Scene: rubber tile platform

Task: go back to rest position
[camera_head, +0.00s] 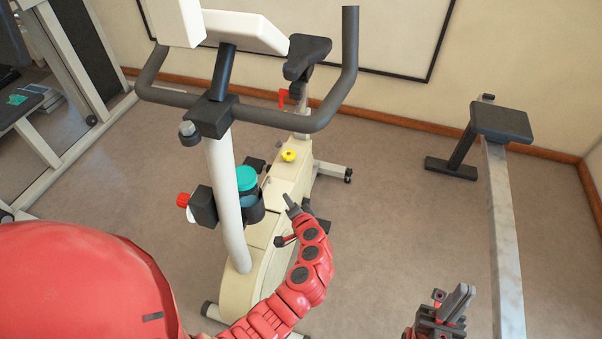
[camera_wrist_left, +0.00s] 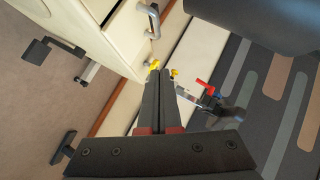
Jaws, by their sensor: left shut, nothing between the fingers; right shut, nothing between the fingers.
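My left gripper (camera_head: 289,202) is at the end of the red arm, in front of the exercise bike's pale lower body (camera_head: 262,225) in the head view. Its two dark fingers are together and empty, and the left wrist view shows them side by side (camera_wrist_left: 165,75). My right gripper (camera_head: 458,300) is low at the right of the head view, with its fingers shut and nothing held. It stands apart from the bike, over the floor and left of a long bench rail.
The bike's handlebar (camera_head: 270,117) and white post (camera_head: 228,200) rise close to my left arm. A turquoise-lidded bottle (camera_head: 247,179) sits by the post. A pale rail (camera_head: 502,235) with a dark seat (camera_head: 501,123) stands at right. Open floor (camera_head: 400,190) lies between.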

